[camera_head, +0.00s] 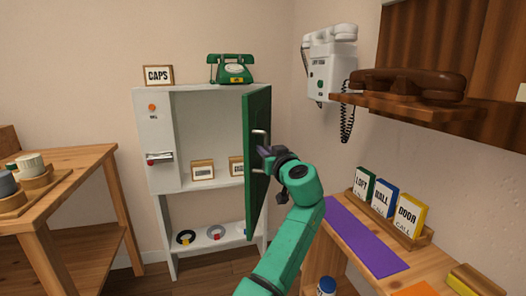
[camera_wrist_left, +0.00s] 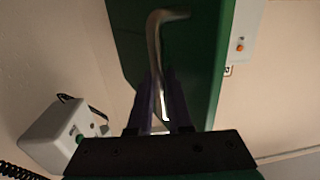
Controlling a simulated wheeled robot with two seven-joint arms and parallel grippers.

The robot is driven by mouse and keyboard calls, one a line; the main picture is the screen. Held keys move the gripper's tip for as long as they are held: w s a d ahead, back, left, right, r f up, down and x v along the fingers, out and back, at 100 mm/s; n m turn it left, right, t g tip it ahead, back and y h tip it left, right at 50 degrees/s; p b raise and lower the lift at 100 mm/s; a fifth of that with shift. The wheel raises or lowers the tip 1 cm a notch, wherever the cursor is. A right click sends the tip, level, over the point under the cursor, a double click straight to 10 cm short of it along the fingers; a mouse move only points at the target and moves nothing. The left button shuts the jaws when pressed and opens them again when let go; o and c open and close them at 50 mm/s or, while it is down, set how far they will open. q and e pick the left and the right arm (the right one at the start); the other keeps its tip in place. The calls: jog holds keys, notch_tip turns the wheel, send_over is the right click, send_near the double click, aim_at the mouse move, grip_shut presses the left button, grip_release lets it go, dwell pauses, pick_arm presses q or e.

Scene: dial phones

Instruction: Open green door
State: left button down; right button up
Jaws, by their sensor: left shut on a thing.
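The green door (camera_head: 257,165) stands swung out from the right side of a pale grey cabinet (camera_head: 157,195), and the shelves inside are exposed. Its metal handle (camera_head: 260,132) is on the face toward the right. My left gripper (camera_head: 266,154) is at this handle, with its arm to the right of the door. In the left wrist view the fingers (camera_wrist_left: 161,105) are shut on the metal handle (camera_wrist_left: 153,40), with the green door (camera_wrist_left: 205,60) behind it. My right gripper is in neither view.
A white wall phone (camera_head: 328,65) and a brown phone on a wooden shelf (camera_head: 400,108) are to the right. A side table with a purple mat (camera_head: 360,237) and cards stands below. A green phone (camera_head: 232,70) sits on the cabinet. A wooden table (camera_head: 75,160) is at left.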

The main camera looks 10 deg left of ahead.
pick_arm(q)
jog(key=c, duration=1.1)
grip_release()
